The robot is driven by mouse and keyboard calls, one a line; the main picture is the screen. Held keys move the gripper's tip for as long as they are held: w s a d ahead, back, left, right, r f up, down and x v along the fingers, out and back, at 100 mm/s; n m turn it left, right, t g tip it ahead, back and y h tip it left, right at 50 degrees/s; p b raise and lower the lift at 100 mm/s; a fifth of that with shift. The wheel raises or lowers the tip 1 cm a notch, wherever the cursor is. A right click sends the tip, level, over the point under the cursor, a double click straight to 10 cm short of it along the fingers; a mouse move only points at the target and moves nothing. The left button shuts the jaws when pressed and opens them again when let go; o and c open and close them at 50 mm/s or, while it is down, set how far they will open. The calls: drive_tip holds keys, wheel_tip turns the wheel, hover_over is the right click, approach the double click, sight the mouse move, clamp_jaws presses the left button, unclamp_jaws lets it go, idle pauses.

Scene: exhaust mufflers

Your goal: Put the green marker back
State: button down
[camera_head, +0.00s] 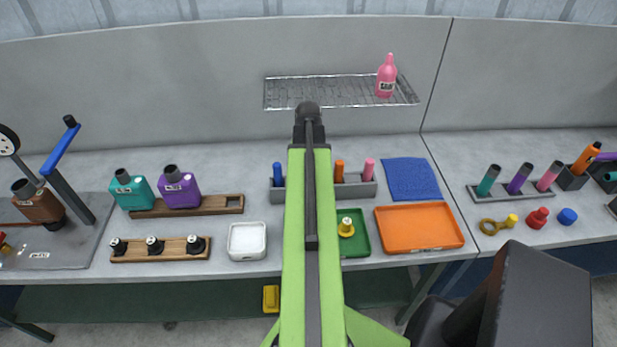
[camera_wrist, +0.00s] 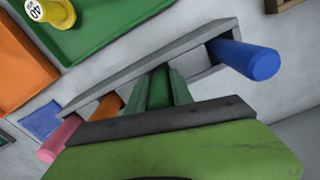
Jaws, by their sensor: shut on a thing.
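A grey marker rack (camera_head: 355,189) stands on the bench, partly behind my arm in the head view. It holds a blue marker (camera_head: 277,175), an orange marker (camera_head: 339,171) and a pink marker (camera_head: 369,170). In the wrist view the rack (camera_wrist: 222,27) runs diagonally, with the blue marker (camera_wrist: 244,58) on one side and the orange and pink ones on the other. My gripper (camera_wrist: 160,76) is shut on the green marker (camera_wrist: 159,91), at the rack between blue and orange. I cannot tell how deep its end sits. The head view hides both behind my arm.
A green tray (camera_head: 359,247) with a yellow weight (camera_head: 346,227), an orange tray (camera_head: 419,226) and a blue mat (camera_head: 411,179) lie close by. A white dish (camera_head: 247,240) is on the left. A wire shelf (camera_head: 335,92) with a pink bottle (camera_head: 386,77) hangs above.

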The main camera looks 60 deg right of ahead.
drive_tip(key=shift+f, duration=0.2)
drive_tip(key=c, duration=1.1)
unclamp_jaws()
drive_tip(key=shift+r, duration=0.1)
wheel_tip(320, 180, up, 12)
drive_tip(key=p, duration=1.2)
drive_tip(key=shift+r, duration=0.25)
drive_tip(key=shift+f, duration=0.15)
